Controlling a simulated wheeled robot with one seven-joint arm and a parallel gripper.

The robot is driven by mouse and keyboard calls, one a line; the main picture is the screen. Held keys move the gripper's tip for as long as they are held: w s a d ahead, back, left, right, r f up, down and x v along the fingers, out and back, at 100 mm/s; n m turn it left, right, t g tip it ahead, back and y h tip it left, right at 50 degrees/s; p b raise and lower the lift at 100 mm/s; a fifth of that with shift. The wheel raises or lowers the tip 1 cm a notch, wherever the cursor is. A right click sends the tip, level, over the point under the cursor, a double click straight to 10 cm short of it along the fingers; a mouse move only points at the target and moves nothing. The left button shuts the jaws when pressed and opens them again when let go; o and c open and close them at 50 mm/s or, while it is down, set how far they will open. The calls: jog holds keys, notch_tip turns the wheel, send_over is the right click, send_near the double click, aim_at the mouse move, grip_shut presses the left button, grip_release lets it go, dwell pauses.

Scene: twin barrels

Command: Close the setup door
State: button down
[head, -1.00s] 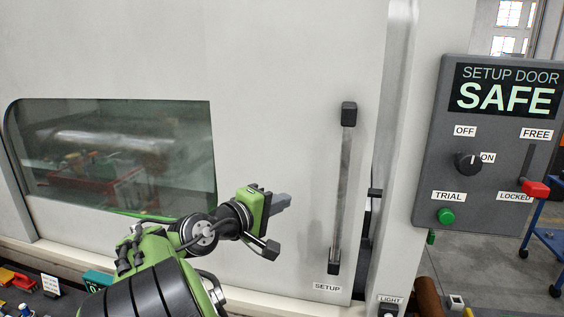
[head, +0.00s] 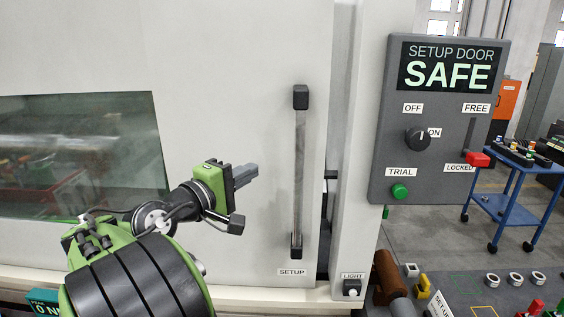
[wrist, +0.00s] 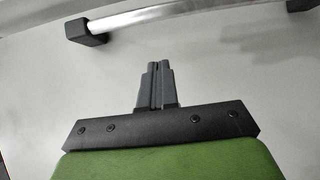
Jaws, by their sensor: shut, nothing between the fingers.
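The setup door (head: 230,60) is a large pale panel with a window at its left and a SETUP label at its lower right. Its vertical bar handle (head: 299,175) has black end mounts. A narrow dark gap shows between the door's right edge and the machine frame (head: 352,150). My gripper (head: 245,174) is shut and empty, in front of the door and left of the handle, not touching it. In the wrist view the shut fingers (wrist: 155,85) point toward the bar handle (wrist: 150,18), which crosses the top of the picture.
A control panel (head: 440,130) on the right reads SETUP DOOR SAFE, with a black knob (head: 417,141), a green TRIAL button (head: 400,190) and a red lever (head: 478,159) at LOCKED. A blue cart (head: 505,205) stands behind. Loose parts lie on a dark surface at lower right.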

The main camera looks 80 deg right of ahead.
jog(key=s+d+p, duration=0.2)
jog(key=s+d, duration=0.3)
jog(key=d, duration=0.1)
jog(key=shift+s+d, duration=0.3)
jog(key=shift+d, duration=0.05)
jog(key=s, duration=0.3)
jog(key=s+d, duration=0.1)
jog(key=s, duration=0.1)
jog(key=shift+s+p, duration=0.35)
jog(key=shift+p, duration=0.05)
jog(key=shift+w, duration=0.1)
